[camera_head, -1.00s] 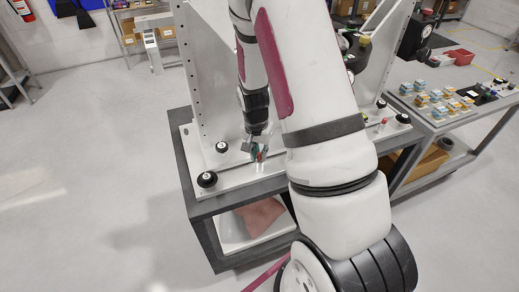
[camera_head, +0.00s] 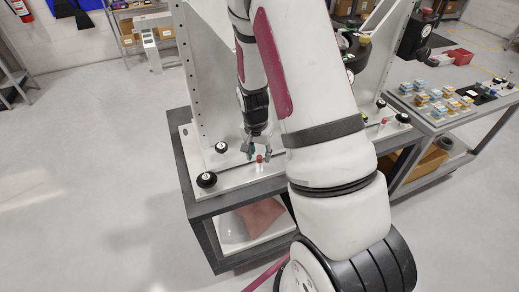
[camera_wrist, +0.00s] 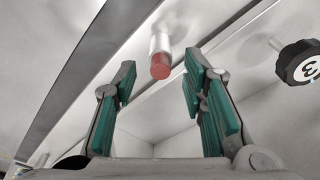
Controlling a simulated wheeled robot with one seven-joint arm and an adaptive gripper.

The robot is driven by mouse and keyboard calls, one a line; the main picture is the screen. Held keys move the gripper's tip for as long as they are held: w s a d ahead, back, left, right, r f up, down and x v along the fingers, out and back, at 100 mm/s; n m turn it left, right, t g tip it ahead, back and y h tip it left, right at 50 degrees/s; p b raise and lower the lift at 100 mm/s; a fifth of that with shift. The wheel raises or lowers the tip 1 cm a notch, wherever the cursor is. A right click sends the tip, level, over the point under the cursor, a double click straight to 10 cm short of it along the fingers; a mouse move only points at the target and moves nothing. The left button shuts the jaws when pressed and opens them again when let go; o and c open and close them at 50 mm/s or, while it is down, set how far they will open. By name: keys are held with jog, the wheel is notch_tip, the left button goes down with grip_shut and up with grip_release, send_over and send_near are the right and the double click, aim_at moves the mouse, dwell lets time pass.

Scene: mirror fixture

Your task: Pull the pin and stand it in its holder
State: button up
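A red-topped pin (camera_head: 260,159) stands upright at the front of the fixture's pale base plate, with a short whitish cylinder below the red. In the wrist view the red end (camera_wrist: 160,66) shows with the pale cylinder (camera_wrist: 160,42) behind it. I cannot tell where pin ends and holder begins. My gripper (camera_head: 256,149) is just above and behind the pin in the head view. In the wrist view my gripper (camera_wrist: 160,76) is open, its green-padded fingers on either side of the red end with clear gaps. Nothing is held.
Black numbered knobs (camera_head: 207,180) and (camera_head: 221,147) stand on the base plate (camera_head: 240,177) to the left. Another small red-topped piece (camera_head: 382,123) is to the right. A tall perforated plate (camera_head: 203,80) rises behind. A second cart with small blocks (camera_head: 437,101) stands right.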

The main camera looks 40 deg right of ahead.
notch_tip(320, 180, up, 11)
jog(key=a, duration=0.1)
jog(key=shift+s+a+r, duration=0.15)
jog(key=shift+s+a, duration=0.1)
jog(key=shift+s, duration=0.15)
dwell(0.3)
